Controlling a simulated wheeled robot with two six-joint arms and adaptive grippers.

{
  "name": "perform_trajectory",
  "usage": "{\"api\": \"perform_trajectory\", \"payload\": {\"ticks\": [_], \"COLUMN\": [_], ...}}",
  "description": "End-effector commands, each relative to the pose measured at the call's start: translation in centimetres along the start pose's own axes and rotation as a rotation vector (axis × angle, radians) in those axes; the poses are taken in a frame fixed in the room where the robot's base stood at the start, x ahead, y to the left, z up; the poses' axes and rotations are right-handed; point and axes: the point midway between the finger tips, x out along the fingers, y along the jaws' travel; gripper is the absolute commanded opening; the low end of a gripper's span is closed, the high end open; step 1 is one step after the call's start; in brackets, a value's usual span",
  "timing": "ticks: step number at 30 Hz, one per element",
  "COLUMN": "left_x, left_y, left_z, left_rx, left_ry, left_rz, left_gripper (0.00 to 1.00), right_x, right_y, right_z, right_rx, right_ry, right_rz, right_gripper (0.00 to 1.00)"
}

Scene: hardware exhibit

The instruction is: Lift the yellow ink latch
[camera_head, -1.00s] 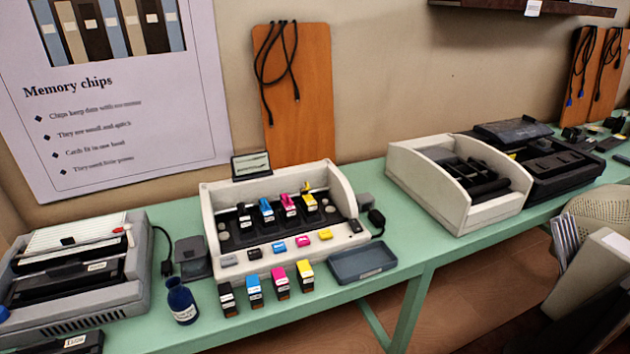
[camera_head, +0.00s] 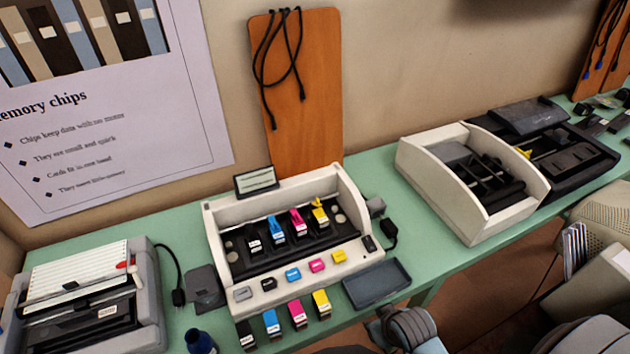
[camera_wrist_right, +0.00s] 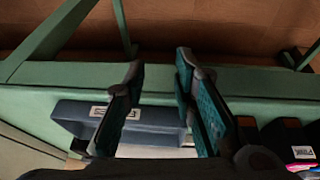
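The yellow ink latch (camera_head: 318,203) is a small yellow piece at the right end of the row of cartridges inside the white printer unit (camera_head: 214,222). The yellow cartridge (camera_head: 321,216) is below it; the latch's exact angle is too small to tell. My right gripper (camera_wrist_right: 160,68) is open and empty in the right wrist view, its teal-padded fingers apart over the blue-grey tray (camera_wrist_right: 72,116). In the head view only a grey part of my right arm shows at the bottom, well below the latch. My left gripper is not in view.
Several loose cartridges stand before the unit, including a yellow one (camera_head: 321,304). The tray also shows in the head view (camera_head: 377,283), right of them. A small screen (camera_head: 256,180) stands behind the unit. A white open-sided machine (camera_head: 430,190) is to the right.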

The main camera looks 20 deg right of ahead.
Motion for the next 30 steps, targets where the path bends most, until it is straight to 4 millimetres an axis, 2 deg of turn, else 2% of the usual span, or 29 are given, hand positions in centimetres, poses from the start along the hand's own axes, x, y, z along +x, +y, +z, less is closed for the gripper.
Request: {"api": "perform_trajectory", "payload": {"ticks": [1, 2, 3, 6, 9, 12, 14, 17, 22, 27, 30], "left_x": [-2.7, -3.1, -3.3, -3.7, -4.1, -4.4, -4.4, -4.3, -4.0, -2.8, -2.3], "left_y": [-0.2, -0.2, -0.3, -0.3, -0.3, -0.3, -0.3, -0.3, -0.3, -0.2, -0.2], "left_z": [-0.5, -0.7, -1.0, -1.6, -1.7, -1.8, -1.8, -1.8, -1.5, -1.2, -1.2], "left_rx": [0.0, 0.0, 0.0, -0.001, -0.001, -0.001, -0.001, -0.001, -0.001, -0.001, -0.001], "left_ry": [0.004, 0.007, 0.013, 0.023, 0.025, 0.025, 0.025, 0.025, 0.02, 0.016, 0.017], "left_rz": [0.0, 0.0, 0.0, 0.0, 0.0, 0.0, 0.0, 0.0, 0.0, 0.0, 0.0], "left_gripper": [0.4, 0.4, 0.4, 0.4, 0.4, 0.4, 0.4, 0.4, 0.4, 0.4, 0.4], "right_x": [-5.0, -6.4, -7.5, -9.9, -12.8, -14.9, -15.1, -13.9, -9.6, -4.9, -3.4], "right_y": [0.2, 0.2, 0.1, 0.0, -0.2, -0.3, -0.3, -0.4, -0.8, -1.2, -1.4], "right_z": [-3.5, -5.8, -9.4, -17.6, -23.6, -27.3, -28.3, -29.0, -30.9, -32.9, -33.6], "right_rx": [-0.002, 0.001, 0.007, 0.017, 0.02, 0.02, 0.021, 0.021, 0.021, 0.019, 0.019], "right_ry": [0.047, 0.08, 0.134, 0.26, 0.359, 0.419, 0.434, 0.436, 0.434, 0.437, 0.437], "right_rz": [-0.003, -0.006, -0.015, -0.04, -0.06, -0.074, -0.078, -0.079, -0.079, -0.079, -0.08], "right_gripper": [0.25, 0.25, 0.25, 0.25, 0.25, 0.25, 0.25, 0.25, 0.25, 0.25, 0.25]}}
